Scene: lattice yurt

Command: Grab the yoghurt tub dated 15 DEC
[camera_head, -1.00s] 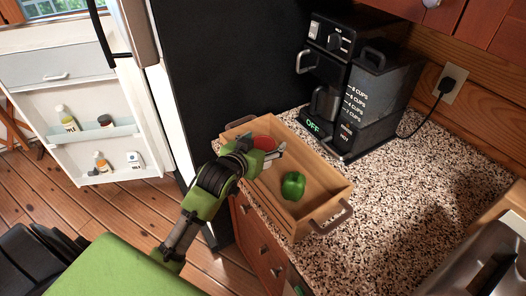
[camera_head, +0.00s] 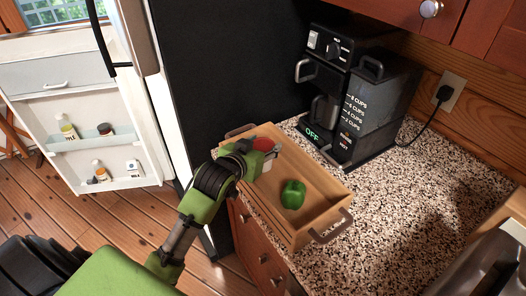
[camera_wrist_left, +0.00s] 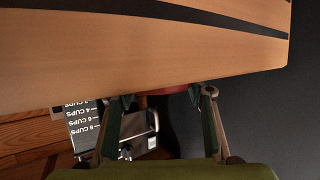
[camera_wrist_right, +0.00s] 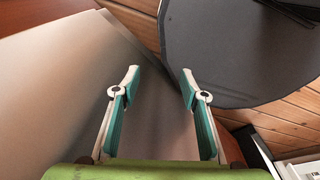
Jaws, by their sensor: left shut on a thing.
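My left gripper (camera_head: 271,150) is shut on a red-topped tub (camera_head: 262,144) at the far end of the wooden crate (camera_head: 323,190). The gripper hides much of the tub, and no date can be read on it. In the left wrist view a strip of red, the tub (camera_wrist_left: 178,91), shows between the fingertips (camera_wrist_left: 165,98), beneath a broad wooden surface. I cannot tell whether the tub touches the crate's floor. My right gripper (camera_wrist_right: 160,84) is open and empty in the right wrist view and out of the head view.
A green pepper (camera_head: 293,194) lies in the crate. The crate sits on a speckled counter (camera_head: 420,200) before a black coffee maker (camera_head: 345,105). The open fridge door (camera_head: 95,165) at left holds bottles, a jar and a milk carton.

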